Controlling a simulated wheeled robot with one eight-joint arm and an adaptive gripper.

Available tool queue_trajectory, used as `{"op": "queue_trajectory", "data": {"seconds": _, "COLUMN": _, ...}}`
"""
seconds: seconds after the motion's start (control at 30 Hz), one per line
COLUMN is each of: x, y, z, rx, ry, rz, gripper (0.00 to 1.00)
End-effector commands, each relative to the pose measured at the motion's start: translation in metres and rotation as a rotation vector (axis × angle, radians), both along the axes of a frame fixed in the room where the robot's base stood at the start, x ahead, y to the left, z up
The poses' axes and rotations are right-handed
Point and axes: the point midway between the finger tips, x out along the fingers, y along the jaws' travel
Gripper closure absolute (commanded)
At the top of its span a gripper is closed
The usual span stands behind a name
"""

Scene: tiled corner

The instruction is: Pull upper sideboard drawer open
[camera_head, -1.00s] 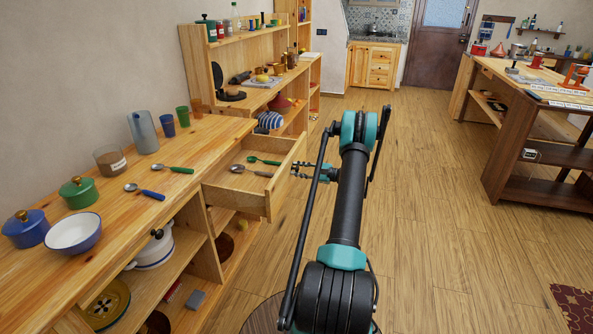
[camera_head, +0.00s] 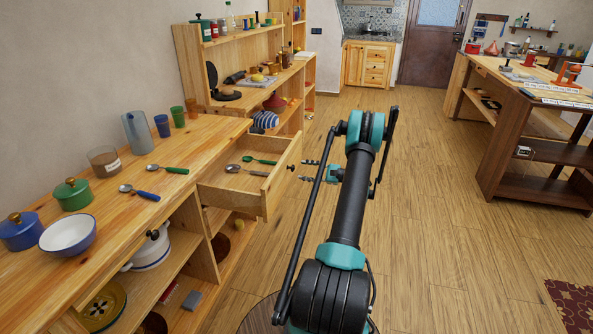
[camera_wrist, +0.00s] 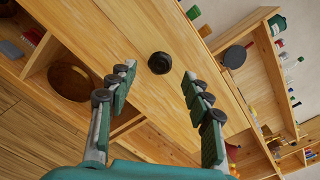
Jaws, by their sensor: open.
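The upper sideboard drawer (camera_head: 232,201) is pulled out from the wooden sideboard (camera_head: 215,137). A spoon and a green-handled utensil lie inside it. Its dark round knob (camera_head: 291,167) sits on the drawer front and also shows in the wrist view (camera_wrist: 159,63). My gripper (camera_head: 307,170) is to the right of the drawer front, apart from the knob. In the wrist view my gripper (camera_wrist: 158,90) has its two fingers spread wide, with the knob beyond and between the tips. Nothing is held.
On the sideboard top stand a white bowl (camera_head: 68,234), a green pot (camera_head: 74,194), a blue pot (camera_head: 22,231), cups and spoons. Open shelves below hold a white pot (camera_head: 151,250). A worktable (camera_head: 533,140) is at right. The floor between is clear.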

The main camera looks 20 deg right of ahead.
Motion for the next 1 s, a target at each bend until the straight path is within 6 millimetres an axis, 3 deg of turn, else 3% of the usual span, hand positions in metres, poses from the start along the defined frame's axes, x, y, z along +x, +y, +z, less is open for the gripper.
{"op": "queue_trajectory", "data": {"seconds": 0.1, "x": -0.014, "y": -0.021, "z": 0.000, "rx": 0.000, "ry": 0.000, "rz": -0.003, "gripper": 0.50}}
{"op": "queue_trajectory", "data": {"seconds": 0.33, "x": -0.033, "y": -0.046, "z": 0.000, "rx": 0.000, "ry": 0.000, "rz": 0.000, "gripper": 0.50}}
{"op": "queue_trajectory", "data": {"seconds": 1.0, "x": -0.038, "y": -0.051, "z": 0.000, "rx": -0.001, "ry": 0.000, "rz": 0.001, "gripper": 0.50}}
